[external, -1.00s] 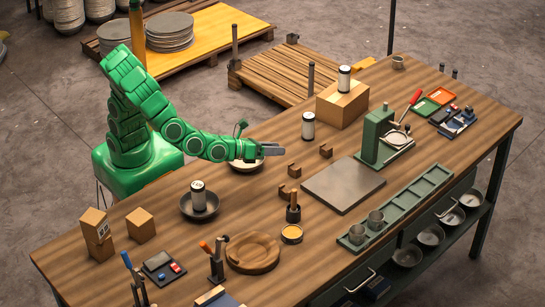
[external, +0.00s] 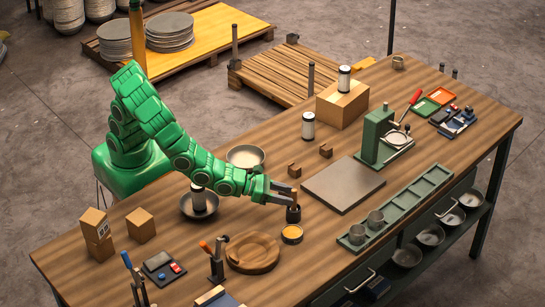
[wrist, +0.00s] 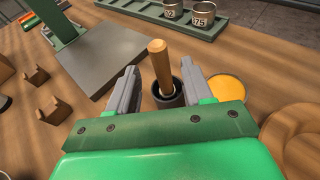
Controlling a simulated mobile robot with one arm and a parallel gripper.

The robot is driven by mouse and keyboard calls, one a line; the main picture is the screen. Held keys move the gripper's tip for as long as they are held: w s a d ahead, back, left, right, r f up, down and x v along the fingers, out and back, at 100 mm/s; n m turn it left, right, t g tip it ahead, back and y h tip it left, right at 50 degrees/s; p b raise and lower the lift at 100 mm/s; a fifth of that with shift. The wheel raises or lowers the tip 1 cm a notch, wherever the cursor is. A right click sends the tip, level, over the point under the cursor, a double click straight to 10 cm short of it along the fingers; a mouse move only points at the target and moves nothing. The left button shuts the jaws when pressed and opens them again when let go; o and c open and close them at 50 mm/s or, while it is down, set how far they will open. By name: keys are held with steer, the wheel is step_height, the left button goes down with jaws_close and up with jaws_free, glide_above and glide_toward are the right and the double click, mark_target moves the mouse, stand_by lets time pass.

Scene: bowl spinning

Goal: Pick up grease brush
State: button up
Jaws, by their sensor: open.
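The grease brush (wrist: 159,62) shows its wooden handle standing up, slightly tilted, from a dark cup-like holder (wrist: 170,98) on the bench. In the external view the holder (external: 293,214) sits just beyond my gripper's fingers. My gripper (external: 292,193) is open and close to the brush. In the wrist view the two grey fingers of my gripper (wrist: 160,86) are on either side of the handle, with a gap visible at each side. The brush's lower end is hidden in the holder.
A yellow-topped tin (external: 292,233) stands close beside the holder, with a round wooden board (external: 252,253) near it. A flat metal plate (external: 343,185) lies to the right. Small brown blocks (external: 326,151) stand behind.

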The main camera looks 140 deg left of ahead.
steer(key=shift+x, duration=2.6)
steer(key=shift+w+d+r, duration=0.1)
steer(key=shift+r, duration=0.05)
steer(key=shift+c, duration=0.3)
jaws_close()
